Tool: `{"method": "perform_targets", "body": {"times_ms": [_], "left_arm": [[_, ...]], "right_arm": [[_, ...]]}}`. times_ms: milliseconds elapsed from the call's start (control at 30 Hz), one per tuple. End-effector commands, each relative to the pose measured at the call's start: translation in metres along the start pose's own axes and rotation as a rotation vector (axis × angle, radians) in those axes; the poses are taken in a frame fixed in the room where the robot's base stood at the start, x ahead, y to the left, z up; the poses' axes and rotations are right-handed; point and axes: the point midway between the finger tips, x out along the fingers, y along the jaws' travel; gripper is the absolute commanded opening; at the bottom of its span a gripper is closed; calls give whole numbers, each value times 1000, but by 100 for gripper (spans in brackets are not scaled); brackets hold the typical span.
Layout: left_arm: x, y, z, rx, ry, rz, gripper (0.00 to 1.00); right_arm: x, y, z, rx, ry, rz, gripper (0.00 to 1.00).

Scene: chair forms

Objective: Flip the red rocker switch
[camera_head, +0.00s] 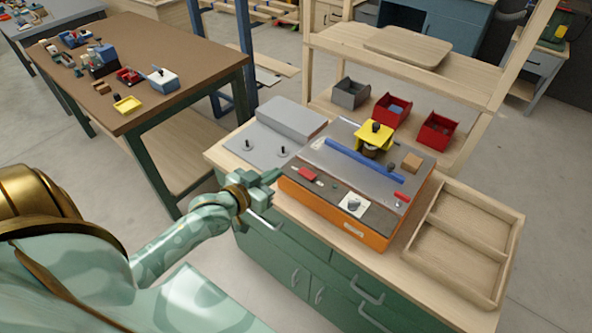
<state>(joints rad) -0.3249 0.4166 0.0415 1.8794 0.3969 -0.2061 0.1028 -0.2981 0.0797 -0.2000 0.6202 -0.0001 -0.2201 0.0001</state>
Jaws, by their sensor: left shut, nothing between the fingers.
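An orange machine (335,218) with a dark grey top stands on the green cabinet's wooden worktop. A small red part (308,173) sits at the left of its dark front panel, and another red part (402,196) sits at the right. I cannot tell for sure which one is the red rocker switch, or its position. My left gripper (272,177) is shut and empty. It is beside the machine's left front corner, just left of the nearer red part and seemingly apart from it. My right gripper is not in view.
A white plate with a dark knob (353,204) lies between the red parts. A yellow block (374,136), a blue bar (364,160) and a wooden block (411,162) are on the machine. A wooden tray (419,257) is at right; a grey box (290,117) is behind left.

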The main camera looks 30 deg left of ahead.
Motion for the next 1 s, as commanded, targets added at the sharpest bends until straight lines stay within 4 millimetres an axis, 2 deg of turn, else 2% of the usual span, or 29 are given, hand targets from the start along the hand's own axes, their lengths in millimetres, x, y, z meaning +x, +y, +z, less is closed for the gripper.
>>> {"method": "perform_targets", "body": {"times_ms": [133, 267, 667, 800, 1000], "left_arm": [[4, 0, 1, 1, 0, -1, 0], [20, 0, 1, 2, 1, -1, 0], [103, 0, 3, 1, 0, -1, 0], [107, 0, 27, 2, -6, 0, 0], [110, 0, 39, 3, -3, 0, 0]], "right_arm": [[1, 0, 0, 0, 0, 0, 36], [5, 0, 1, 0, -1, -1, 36], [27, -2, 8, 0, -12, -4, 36], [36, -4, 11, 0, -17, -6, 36], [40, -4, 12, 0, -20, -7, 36]]}}
